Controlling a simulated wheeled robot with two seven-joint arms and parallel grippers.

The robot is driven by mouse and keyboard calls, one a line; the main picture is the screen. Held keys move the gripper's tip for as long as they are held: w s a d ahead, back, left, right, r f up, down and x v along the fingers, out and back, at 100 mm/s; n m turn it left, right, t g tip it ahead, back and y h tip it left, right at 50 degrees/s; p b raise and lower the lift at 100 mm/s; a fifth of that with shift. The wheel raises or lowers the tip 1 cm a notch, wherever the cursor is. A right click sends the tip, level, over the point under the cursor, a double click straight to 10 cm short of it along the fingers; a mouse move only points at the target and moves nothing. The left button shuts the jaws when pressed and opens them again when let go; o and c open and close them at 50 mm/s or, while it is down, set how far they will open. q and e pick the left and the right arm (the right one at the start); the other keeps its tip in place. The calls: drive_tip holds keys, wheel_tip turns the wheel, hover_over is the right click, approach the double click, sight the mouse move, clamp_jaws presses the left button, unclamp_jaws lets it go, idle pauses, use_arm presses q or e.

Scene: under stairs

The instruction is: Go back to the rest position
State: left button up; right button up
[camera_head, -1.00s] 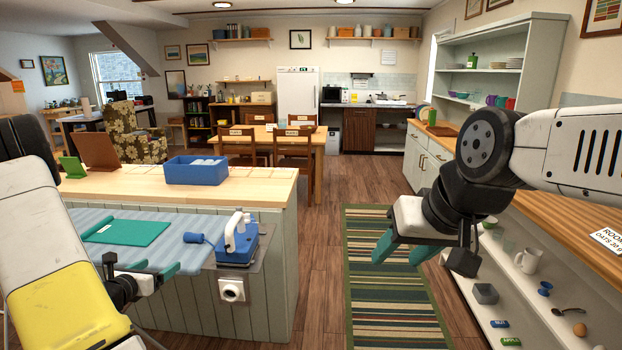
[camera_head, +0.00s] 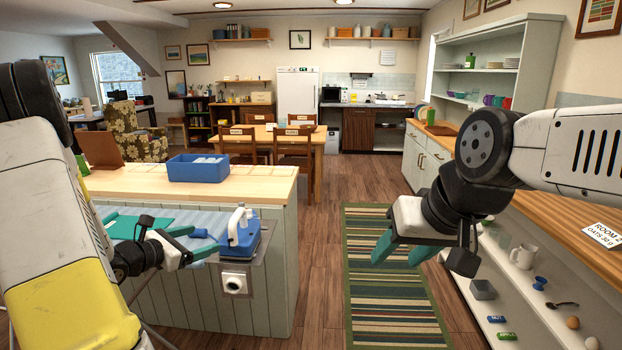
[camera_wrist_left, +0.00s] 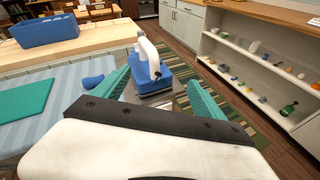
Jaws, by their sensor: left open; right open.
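My left gripper (camera_head: 208,243) is open, with teal fingers, over the blue striped surface at the front of the counter. A blue device with a white handle (camera_head: 240,234) stands just beyond its fingertips. In the left wrist view the device (camera_wrist_left: 153,76) shows between the two spread fingers, and I see no contact. My right gripper (camera_head: 402,252) is open and empty, hanging above the striped rug on the right. A teal folded cloth or pad (camera_head: 140,226) lies on the striped surface, partly behind my left gripper.
A blue bin (camera_head: 197,169) stands on the wooden counter (camera_head: 262,184). A low shelf (camera_head: 545,300) with a mug (camera_head: 523,257) and small items is at right. The striped rug (camera_head: 392,285) and wooden floor between are clear.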

use_arm(q)
drive_tip(key=s+d+r+m+g+h, duration=0.1)
drive_tip(key=s+d+r+m+g, duration=0.35)
drive_tip(key=s+d+m, duration=0.45)
drive_tip(key=s+d+r+m+g+h, duration=0.2)
drive_tip(key=s+d+r+m+g, duration=0.25)
drive_tip(key=d+m, duration=0.4)
drive_tip(key=s+a+r+m+t+y, duration=0.1)
drive_tip(key=s+r+m+y, duration=0.1)
drive_tip(key=s+m, duration=0.3)
drive_tip(key=s+r+m+t+y, duration=0.1)
drive_tip(key=s+r+m+y, duration=0.2)
drive_tip(key=s+m+y, duration=0.2)
drive_tip(key=shift+s+a+m, duration=0.4)
drive_tip(key=shift+s+m, duration=0.05)
drive_tip(key=shift+s, duration=0.6)
drive_tip(key=shift+r, duration=0.1)
